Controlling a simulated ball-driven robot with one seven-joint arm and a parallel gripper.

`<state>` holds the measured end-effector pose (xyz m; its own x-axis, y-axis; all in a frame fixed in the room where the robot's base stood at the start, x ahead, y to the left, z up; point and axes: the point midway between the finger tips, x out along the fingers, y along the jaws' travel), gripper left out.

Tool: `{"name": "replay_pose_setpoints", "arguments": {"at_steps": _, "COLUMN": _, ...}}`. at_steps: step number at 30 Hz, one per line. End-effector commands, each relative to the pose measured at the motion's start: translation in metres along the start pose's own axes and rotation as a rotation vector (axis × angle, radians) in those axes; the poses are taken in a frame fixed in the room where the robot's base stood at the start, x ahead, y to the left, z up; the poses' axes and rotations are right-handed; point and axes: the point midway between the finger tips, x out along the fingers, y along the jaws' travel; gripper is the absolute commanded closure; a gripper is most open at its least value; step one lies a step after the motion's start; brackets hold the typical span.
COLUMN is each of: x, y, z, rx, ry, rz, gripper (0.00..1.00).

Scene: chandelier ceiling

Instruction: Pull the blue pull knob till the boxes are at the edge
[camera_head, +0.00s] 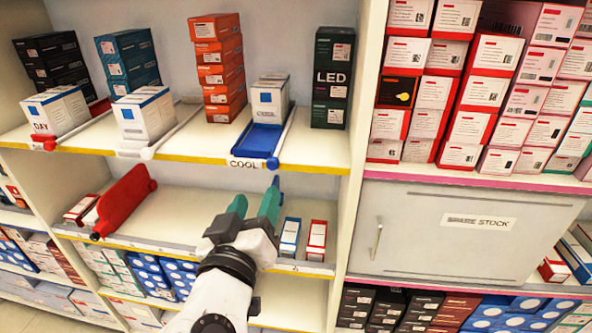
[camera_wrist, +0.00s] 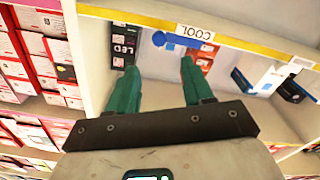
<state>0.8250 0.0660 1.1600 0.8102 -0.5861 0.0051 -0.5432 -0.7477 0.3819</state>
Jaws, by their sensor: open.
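The blue pull knob (camera_head: 272,163) sits at the front end of a blue sliding tray (camera_head: 262,137), beside a COOL label (camera_head: 244,164) at the yellow shelf edge. A white and blue box (camera_head: 268,101) stands toward the back of the tray, set back from the edge. My gripper (camera_head: 256,194) has green fingers, open and empty. It is below the upper shelf's front edge, apart from the knob. In the wrist view, the knob (camera_wrist: 159,38) shows beyond and between the spread fingertips (camera_wrist: 158,64), near the upside-down COOL label (camera_wrist: 196,31).
Orange boxes (camera_head: 220,75) and a dark LED box (camera_head: 331,78) stand either side of the tray. Another white box (camera_head: 146,115) is farther left. A SPARE STOCK cabinet (camera_head: 460,238) is at right.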

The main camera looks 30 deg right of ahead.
Motion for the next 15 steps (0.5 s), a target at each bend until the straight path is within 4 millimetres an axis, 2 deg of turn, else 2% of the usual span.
{"name": "replay_pose_setpoints", "arguments": {"at_steps": 9, "x": 0.056, "y": 0.002, "z": -0.001, "rx": -0.002, "ry": -0.006, "rz": 0.002, "gripper": 0.49}}
{"name": "replay_pose_setpoints", "arguments": {"at_steps": 15, "x": 0.086, "y": 0.002, "z": 0.001, "rx": -0.002, "ry": -0.006, "rz": 0.002, "gripper": 0.49}}
